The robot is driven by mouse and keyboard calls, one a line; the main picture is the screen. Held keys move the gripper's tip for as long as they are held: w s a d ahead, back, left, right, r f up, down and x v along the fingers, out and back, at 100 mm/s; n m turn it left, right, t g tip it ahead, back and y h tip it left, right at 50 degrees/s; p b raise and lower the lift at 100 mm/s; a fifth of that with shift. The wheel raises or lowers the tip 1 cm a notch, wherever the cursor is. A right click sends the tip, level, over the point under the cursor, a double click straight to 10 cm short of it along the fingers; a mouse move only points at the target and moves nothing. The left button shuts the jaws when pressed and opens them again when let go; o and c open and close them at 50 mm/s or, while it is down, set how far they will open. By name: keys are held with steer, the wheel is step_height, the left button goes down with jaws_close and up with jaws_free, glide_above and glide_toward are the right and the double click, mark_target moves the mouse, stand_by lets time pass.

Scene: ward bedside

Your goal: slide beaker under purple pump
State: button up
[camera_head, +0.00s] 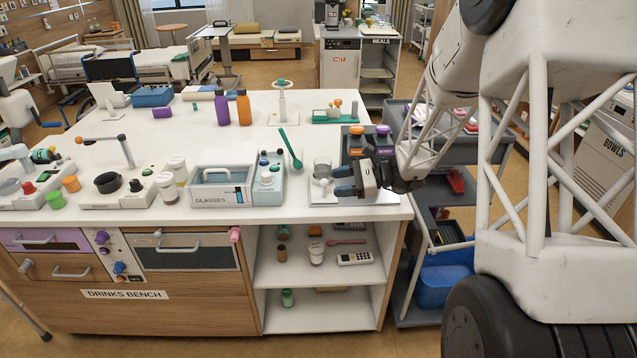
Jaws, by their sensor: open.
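A clear beaker (322,165) stands upright on a pale plate at the front right of the white bench. The purple pump (383,130) is the right one of two pump heads on a dark dispenser, behind and right of the beaker. My gripper (338,181) is low over the plate, its blue-tipped fingers pointing left and spread apart. The fingertips are just right of and in front of the beaker; I cannot tell whether they touch it. My wrist hides part of the dispenser's lower front and the space under the purple pump.
An orange pump (356,130) sits left of the purple one. The bench's front edge is close to my gripper.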

steer(key=w+f+m+t, duration=0.1)
steer(key=w+f, duration=0.1)
steer(key=w+d+f+m+t+y, duration=0.1)
steer(key=w+f, duration=0.1)
steer(key=w+d+f+m, duration=0.1)
steer(key=w+f, duration=0.1)
steer(key=w, duration=0.1)
steer(key=shift+t+y, duration=0.4)
steer(key=shift+a, duration=0.1)
glide_above(319, 197)
steer(key=shift+w+a, duration=0.1)
stand_by(0.4)
jaws_close()
stand_by(0.3)
